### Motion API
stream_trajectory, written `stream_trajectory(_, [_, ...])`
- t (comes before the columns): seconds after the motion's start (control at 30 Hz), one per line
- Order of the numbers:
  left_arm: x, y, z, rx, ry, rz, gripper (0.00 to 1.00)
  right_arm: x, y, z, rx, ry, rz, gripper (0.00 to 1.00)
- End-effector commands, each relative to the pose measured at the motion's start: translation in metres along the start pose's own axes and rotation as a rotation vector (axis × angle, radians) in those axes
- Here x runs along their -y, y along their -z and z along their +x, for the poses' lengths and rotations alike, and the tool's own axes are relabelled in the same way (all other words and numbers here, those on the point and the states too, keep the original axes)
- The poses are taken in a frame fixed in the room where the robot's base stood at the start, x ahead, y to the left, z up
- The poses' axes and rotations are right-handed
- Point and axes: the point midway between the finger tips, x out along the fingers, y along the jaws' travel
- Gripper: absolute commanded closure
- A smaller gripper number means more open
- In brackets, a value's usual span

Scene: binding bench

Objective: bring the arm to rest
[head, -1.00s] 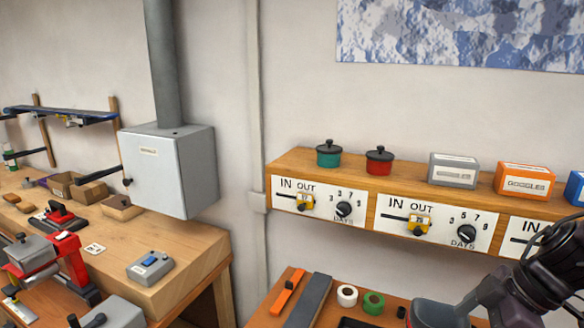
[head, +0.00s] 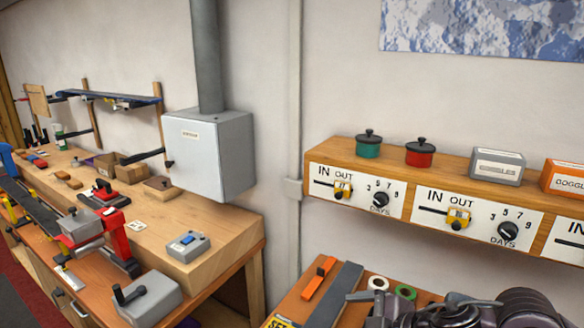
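My dark arm (head: 460,312) shows at the bottom right, low over the right-hand bench. Its gripper fingers cannot be made out, and I cannot tell which of my arms it is. No other arm of mine is in view. I see nothing held.
A wooden shelf (head: 440,173) with dial panels carries a green pot (head: 368,146), a red pot (head: 419,155), a grey box (head: 497,166) and an orange box (head: 563,178). The bench (head: 290,303) below holds tape rolls and an orange tool. A grey cabinet (head: 207,152) hangs left.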

Motion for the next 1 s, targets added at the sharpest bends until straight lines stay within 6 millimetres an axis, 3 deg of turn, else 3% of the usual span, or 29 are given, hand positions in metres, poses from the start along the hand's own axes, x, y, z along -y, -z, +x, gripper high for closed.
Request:
stream_trajectory(0.03, [0.0, 0.0, 0.0, 0.001, 0.001, 0.0, 0.64, 0.009, 0.016, 0.014, -0.046, -0.045, 0.026, 0.0])
stream_trajectory(0.1, [0.0, 0.0, 0.0, 0.001, 0.0, 0.0, 0.64, 0.011, 0.031, 0.025, -0.074, -0.137, 0.075, 0.0])
stream_trajectory(0.2, [0.001, 0.001, 0.0, -0.001, 0.001, 0.001, 0.64, 0.01, 0.035, 0.03, -0.06, -0.259, 0.2, 0.0])
stream_trajectory(0.27, [0.001, 0.002, 0.0, -0.002, 0.001, 0.0, 0.64, 0.012, 0.026, 0.029, -0.019, -0.319, 0.299, 0.0])
stream_trajectory(0.47, [0.001, 0.003, 0.0, -0.004, 0.001, 0.0, 0.64, 0.044, -0.04, 0.013, 0.24, -0.401, 0.664, 0.0])
stream_trajectory(0.6, [0.001, 0.003, 0.0, -0.005, 0.001, 0.0, 0.64, 0.084, -0.082, -0.001, 0.42, -0.368, 0.862, 0.0])
stream_trajectory(0.8, [0.001, 0.004, 0.0, -0.006, 0.001, 0.0, 0.64, 0.145, -0.12, -0.023, 0.628, -0.274, 1.082, 0.0])
stream_trajectory(0.93, [0.0, 0.004, 0.0, -0.006, 0.001, 0.0, 0.64, 0.184, -0.135, -0.039, 0.742, -0.197, 1.206, 0.0])
stream_trajectory(1.0, [0.0, 0.005, 0.005, -0.008, 0.001, 0.0, 0.64, 0.189, -0.153, -0.015, 0.742, -0.198, 1.189, 0.0])
